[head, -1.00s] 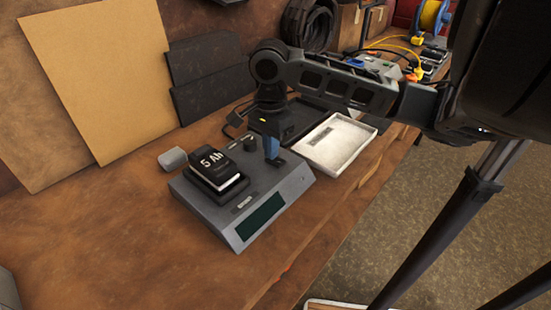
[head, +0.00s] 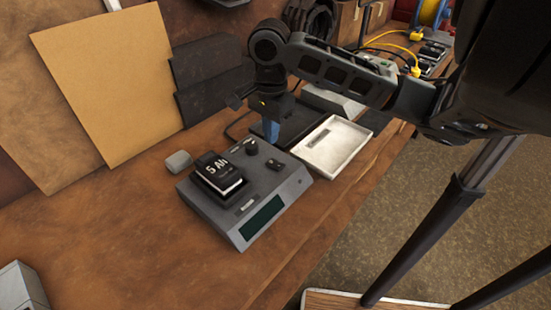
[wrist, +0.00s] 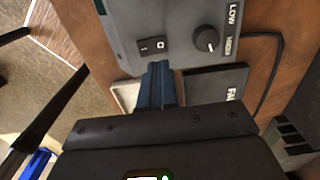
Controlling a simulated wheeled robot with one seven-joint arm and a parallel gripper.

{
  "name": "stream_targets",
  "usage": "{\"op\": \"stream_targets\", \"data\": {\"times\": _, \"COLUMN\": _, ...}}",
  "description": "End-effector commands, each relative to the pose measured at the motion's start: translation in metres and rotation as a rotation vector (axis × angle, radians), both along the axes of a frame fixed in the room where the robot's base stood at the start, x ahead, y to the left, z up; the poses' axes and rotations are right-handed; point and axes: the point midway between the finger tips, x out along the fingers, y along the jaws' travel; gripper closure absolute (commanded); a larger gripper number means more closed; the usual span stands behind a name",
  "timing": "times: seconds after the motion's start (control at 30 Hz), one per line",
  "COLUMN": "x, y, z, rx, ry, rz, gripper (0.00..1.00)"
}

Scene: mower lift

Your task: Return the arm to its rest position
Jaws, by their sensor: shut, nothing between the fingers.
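My gripper (head: 271,130) is above the back edge of a grey charger (head: 250,190) in the head view, its blue fingers pointing down. The fingers are shut and empty in the wrist view (wrist: 160,68), close to the charger's edge in the picture; I cannot tell the exact gap. A black battery marked 5 Ah (head: 218,174) sits on the charger. The charger's knob (wrist: 206,40) and rocker switch (wrist: 154,45) show in the wrist view. My arm reaches in from the right in the head view.
Tan boards (head: 105,80) lean at the wall. Cables and a yellow reel (head: 432,12) are at the far end.

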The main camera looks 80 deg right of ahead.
Motion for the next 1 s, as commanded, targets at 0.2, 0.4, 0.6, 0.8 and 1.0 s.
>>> {"op": "stream_targets", "data": {"times": 0.2, "x": 0.000, "y": 0.000, "z": 0.000, "rx": 0.000, "ry": 0.000, "rz": 0.000, "gripper": 1.00}}
{"op": "stream_targets", "data": {"times": 0.4, "x": 0.000, "y": 0.000, "z": 0.000, "rx": 0.000, "ry": 0.000, "rz": 0.000, "gripper": 1.00}}
{"op": "stream_targets", "data": {"times": 0.6, "x": 0.007, "y": 0.004, "z": 0.000, "rx": 0.003, "ry": -0.018, "rz": 0.014, "gripper": 1.00}}
{"op": "stream_targets", "data": {"times": 0.8, "x": 0.083, "y": 0.042, "z": 0.010, "rx": 0.025, "ry": -0.239, "rz": 0.162, "gripper": 1.00}}
{"op": "stream_targets", "data": {"times": 1.0, "x": 0.191, "y": 0.119, "z": 0.047, "rx": 0.041, "ry": -0.628, "rz": 0.379, "gripper": 1.00}}
